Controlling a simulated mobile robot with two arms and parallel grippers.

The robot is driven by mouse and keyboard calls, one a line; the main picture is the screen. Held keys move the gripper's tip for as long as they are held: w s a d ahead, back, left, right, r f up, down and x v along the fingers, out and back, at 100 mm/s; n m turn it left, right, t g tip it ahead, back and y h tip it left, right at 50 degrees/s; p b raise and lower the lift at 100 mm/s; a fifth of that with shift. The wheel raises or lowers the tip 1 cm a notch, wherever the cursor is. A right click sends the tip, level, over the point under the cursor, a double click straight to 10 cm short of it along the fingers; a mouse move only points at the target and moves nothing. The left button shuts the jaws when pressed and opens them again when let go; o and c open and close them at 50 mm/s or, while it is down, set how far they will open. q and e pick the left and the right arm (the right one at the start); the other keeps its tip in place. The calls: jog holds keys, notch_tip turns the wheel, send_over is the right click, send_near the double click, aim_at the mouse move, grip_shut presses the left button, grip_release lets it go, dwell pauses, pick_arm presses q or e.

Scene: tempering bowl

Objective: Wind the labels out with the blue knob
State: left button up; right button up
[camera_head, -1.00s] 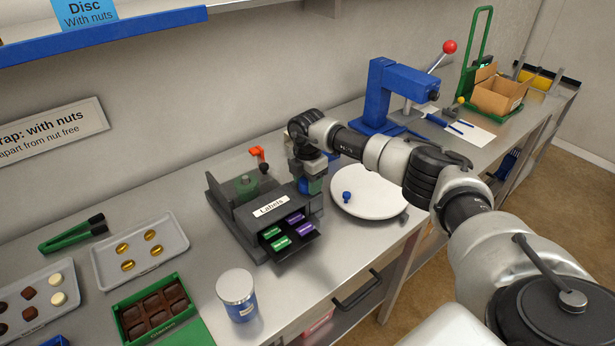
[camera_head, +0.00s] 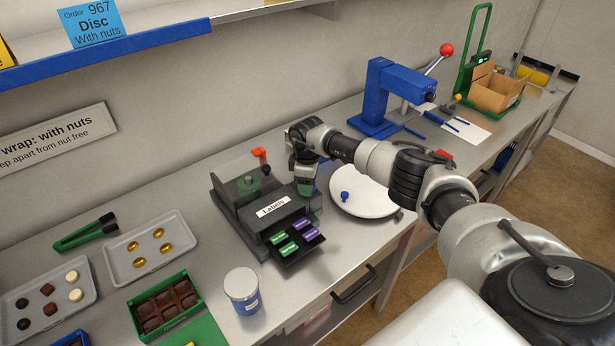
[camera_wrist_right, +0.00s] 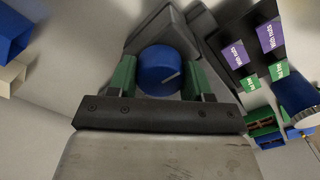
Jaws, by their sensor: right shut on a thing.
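The dark grey label machine (camera_head: 234,203), with a white "Labels" plate, stands on the steel counter. A black tray (camera_head: 296,262) sticks out of its front. On it lie green labels (camera_head: 289,249) and purple labels (camera_head: 307,222), which also show in the right wrist view (camera_wrist_right: 236,54). My right gripper (camera_head: 304,186) is at the machine's right side. In the right wrist view, its green fingers are shut on the round blue knob (camera_wrist_right: 157,70), one on either side. A pale line marks the knob's face. The knob is hidden in the head view. My left gripper is out of view.
A white round plate (camera_head: 372,198) with a small blue knob is close right of the machine. A lidded jar (camera_head: 242,291) stands in front. Trays of chocolates (camera_head: 172,272) and green tongs (camera_head: 84,234) are at left. A blue press (camera_head: 378,98) stands behind.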

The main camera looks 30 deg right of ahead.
jog(key=shift+r+m+p, duration=0.2)
jog(key=shift+m+p, duration=0.45)
jog(key=shift+m, duration=0.45)
jog(key=shift+w, duration=0.1)
jog(key=o, duration=0.9)
jog(key=shift+f, duration=0.15)
notch_tip(320, 180, up, 11)
jog(key=shift+f+b, duration=0.1)
jog(key=shift+b, duration=1.1)
